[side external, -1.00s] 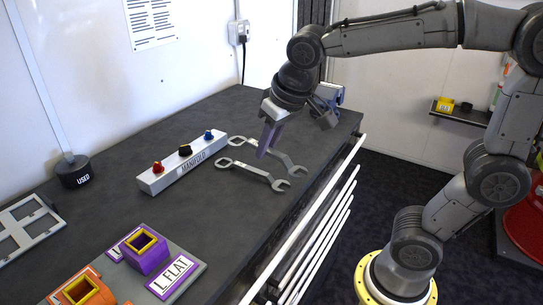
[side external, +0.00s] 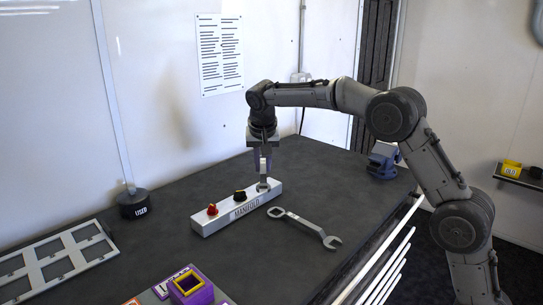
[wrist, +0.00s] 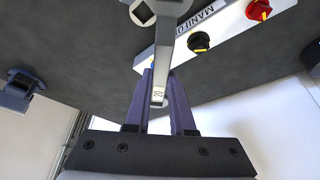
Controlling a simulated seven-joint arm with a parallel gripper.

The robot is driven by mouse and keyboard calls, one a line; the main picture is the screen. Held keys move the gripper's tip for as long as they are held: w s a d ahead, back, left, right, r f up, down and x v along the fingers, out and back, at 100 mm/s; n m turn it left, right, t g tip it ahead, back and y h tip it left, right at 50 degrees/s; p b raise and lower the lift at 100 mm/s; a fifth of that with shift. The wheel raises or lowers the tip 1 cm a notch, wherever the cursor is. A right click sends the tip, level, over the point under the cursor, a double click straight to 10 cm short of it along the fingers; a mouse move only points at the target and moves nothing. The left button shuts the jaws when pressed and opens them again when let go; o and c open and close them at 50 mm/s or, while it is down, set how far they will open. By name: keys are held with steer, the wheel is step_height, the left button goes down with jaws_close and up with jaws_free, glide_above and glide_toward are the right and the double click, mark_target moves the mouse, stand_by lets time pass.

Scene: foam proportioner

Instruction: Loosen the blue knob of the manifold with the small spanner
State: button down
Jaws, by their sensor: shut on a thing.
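My gripper (side external: 263,162), with purple fingers, is shut on a grey spanner (side external: 264,176) above the right end of the white manifold (side external: 215,225). The lower head of this spanner is at the blue knob's place and hides nearly all of the knob. I cannot tell whether it is seated around the knob. In the wrist view the held spanner (wrist: 165,50) runs between my fingers (wrist: 164,100). The black knob (side external: 239,195) and red knob (side external: 212,209) are uncovered. A second spanner (side external: 303,225) lies flat on the bench in front of the manifold.
A dark round base marked USED (side external: 135,205) stands at the left by the wall. A grey slotted frame (side external: 60,262) and a purple block (side external: 192,291) are near the front. A blue vise-like device (side external: 383,160) sits at the right back. The bench behind the manifold is clear.

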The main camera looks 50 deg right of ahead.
steer(key=shift+d+f, duration=0.1)
steer(key=shift+f, duration=3.95)
steer(key=shift+d, duration=0.1)
steer(key=d+n, duration=0.1)
steer(key=s+d+n+y, duration=0.1)
steer(key=n, duration=0.1)
steer(key=shift+s+t, duration=0.25)
steer(key=shift+t, duration=0.15)
steer(key=shift+s+d+f+n+y, duration=0.1)
steer(key=shift+s+d+n+y, duration=0.2)
steer(key=shift+d+n, duration=0.45)
steer(key=shift+s+d+n+y, duration=0.15)
steer(key=shift+d+n+y, duration=0.25)
steer(key=shift+n, duration=0.55)
steer(key=shift+d+n+t+y, duration=0.3)
steer(key=shift+d+n+y, duration=0.3)
steer(key=shift+d+n, duration=1.05)
steer(key=shift+w+d+n+y, duration=0.15)
steer(key=shift+d+n+y, duration=0.35)
steer(key=shift+n, duration=0.55)
steer(key=shift+w+d+n+y, duration=0.2)
steer(key=shift+d+n, duration=0.5)
steer(key=shift+n, duration=0.3)
steer(key=shift+s+a+m+h, duration=0.3)
steer(key=shift+a+m, duration=0.4)
steer(key=shift+m, duration=0.1)
steer(key=shift+r, duration=3)
